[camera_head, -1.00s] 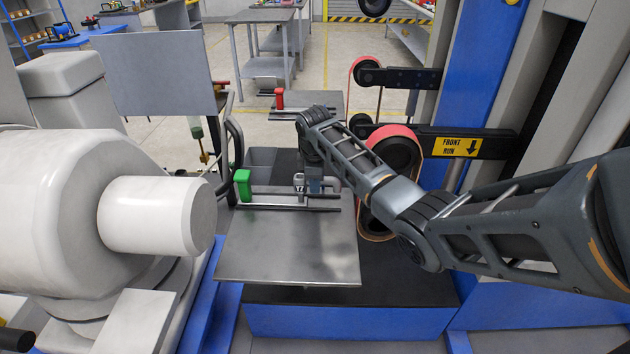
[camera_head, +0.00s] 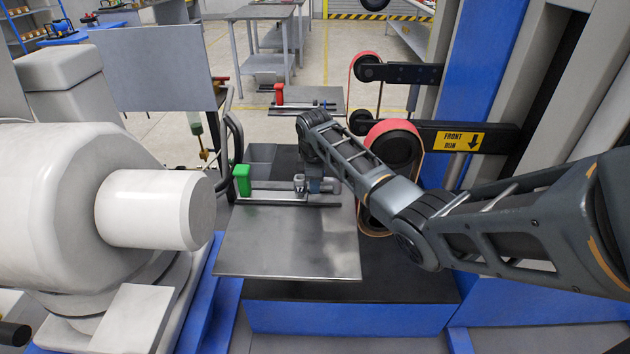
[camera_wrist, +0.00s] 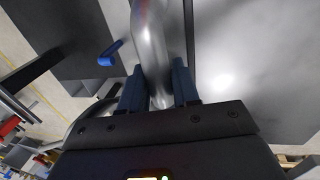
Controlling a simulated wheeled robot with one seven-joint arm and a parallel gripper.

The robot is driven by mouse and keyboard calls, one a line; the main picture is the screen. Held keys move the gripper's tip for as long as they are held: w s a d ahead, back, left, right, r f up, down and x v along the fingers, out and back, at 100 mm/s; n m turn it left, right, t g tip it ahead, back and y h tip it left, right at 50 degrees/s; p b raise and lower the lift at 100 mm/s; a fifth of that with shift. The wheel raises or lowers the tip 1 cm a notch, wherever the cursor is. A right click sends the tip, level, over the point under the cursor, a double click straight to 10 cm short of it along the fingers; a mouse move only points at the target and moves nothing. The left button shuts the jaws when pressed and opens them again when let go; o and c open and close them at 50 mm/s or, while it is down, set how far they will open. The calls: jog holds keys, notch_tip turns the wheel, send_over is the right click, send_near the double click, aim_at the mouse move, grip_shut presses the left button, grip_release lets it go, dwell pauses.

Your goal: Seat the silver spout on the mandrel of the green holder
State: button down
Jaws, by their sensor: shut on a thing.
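The green holder (camera_head: 242,180) stands at the left of the metal tray (camera_head: 290,250) in the head view, with thin rods running right from it. The silver spout (camera_wrist: 148,40) is a shiny curved tube in the wrist view. My gripper (camera_wrist: 156,85) is shut on it, one blue finger on each side. In the head view the spout (camera_head: 299,183) shows small beside my gripper (camera_head: 317,186), over the right part of the rods and apart from the green block. Whether the spout is around the mandrel or above it, I cannot tell.
A large white machine (camera_head: 155,210) fills the left. A red holder (camera_head: 279,94) stands on another tray behind. The tray's front is bare.

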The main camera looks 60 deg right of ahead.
jog(key=shift+b+x, duration=0.5)
jog(key=shift+x, duration=0.4)
jog(key=c, duration=0.7)
grip_release()
jog(key=shift+s+a, duration=0.1)
jog(key=shift+a, duration=0.05)
jog(key=shift+c, duration=0.2)
jog(key=v, duration=0.7)
jog(key=shift+r, duration=0.4)
